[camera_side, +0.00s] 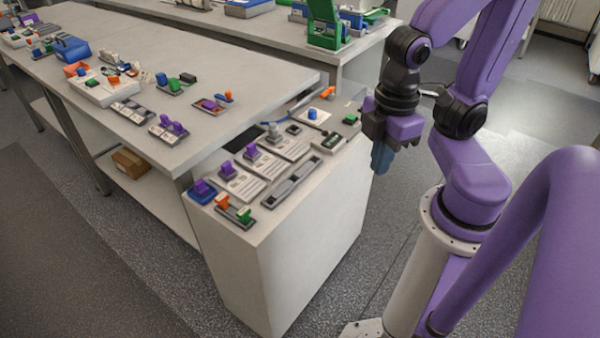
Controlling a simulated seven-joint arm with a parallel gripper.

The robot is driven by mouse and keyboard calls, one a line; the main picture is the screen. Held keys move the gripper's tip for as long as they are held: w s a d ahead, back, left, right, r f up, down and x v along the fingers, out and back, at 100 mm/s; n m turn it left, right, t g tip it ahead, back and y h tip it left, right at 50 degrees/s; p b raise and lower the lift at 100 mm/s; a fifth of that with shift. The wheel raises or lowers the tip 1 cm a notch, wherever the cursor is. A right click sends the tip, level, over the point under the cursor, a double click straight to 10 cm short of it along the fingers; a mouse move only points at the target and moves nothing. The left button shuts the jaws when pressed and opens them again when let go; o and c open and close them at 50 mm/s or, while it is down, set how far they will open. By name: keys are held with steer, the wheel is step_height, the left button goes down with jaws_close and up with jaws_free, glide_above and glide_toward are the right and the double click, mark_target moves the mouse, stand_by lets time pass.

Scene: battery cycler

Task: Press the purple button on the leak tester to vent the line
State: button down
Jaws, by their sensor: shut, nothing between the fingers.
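My gripper (380,161) hangs fingers-down just past the right edge of the white cabinet, its fingers shut and empty. It appears apart from everything on the cabinet top. Purple parts stand on several small devices on the cabinet: one at the back (251,150), one in the middle (226,168) and one on a blue base (202,187) at the front left. More purple parts (172,127) sit on a grey device on the long bench. I cannot tell which device is the leak tester, or which purple part is its button.
The white cabinet (300,240) also holds a white unit with a blue knob (312,113), a small green-topped box (351,119), a long grey tray (291,182), and orange and green pieces at the front. The long bench (225,65) stands left.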

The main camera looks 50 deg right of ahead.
stand_by(0.9)
steer(key=w+m+g+y, duration=0.1)
steer(key=w+m+y, duration=0.2)
steer(key=w+m, duration=1.1)
steer(key=w+d+f+m+t+y, duration=0.25)
steer(key=w+d+m, duration=0.45)
steer(key=w+d, duration=0.7)
steer(key=w+d+f+m+t, duration=0.2)
steer(key=d+m, duration=0.2)
steer(key=d, duration=0.5)
steer(key=w+d+f+m+t, duration=0.2)
steer(key=d+m, duration=0.2)
steer(key=d, duration=0.4)
steer(key=s+d+f+m+t+h, duration=0.1)
steer(key=s+d+f+m+h, duration=0.1)
steer(key=d, duration=0.8)
steer(key=s+d+f+m+t+h, duration=0.2)
steer(key=s+d+m, duration=0.3)
steer(key=d, duration=0.5)
steer(key=shift+f+m, duration=0.15)
steer(key=shift+m, duration=0.55)
steer(key=shift+f, duration=0.15)
